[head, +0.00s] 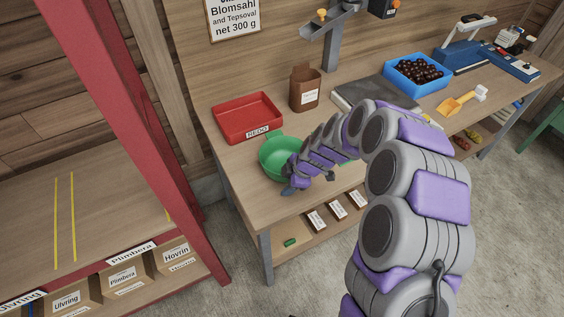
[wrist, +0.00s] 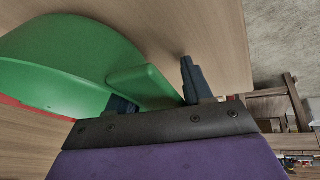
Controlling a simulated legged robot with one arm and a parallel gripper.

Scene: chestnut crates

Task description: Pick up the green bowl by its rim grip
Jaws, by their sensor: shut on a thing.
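The green bowl (head: 278,158) is at the near left end of the wooden workbench, just in front of the red tray. My gripper (head: 290,184) is at the bowl's near right side in the head view. In the wrist view the bowl (wrist: 60,65) fills the upper left. Its flat green rim grip (wrist: 144,87) lies between the dark fingers of my gripper (wrist: 155,92), which are shut on it. One finger is partly hidden behind the grip. I cannot tell whether the bowl touches the bench.
A red tray (head: 246,118) lies behind the bowl, with a brown paper bag (head: 305,90) to its right. A blue crate (head: 418,74) of chestnuts and a yellow scoop (head: 455,105) stand farther right. A red post (head: 130,130) rises at the left.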

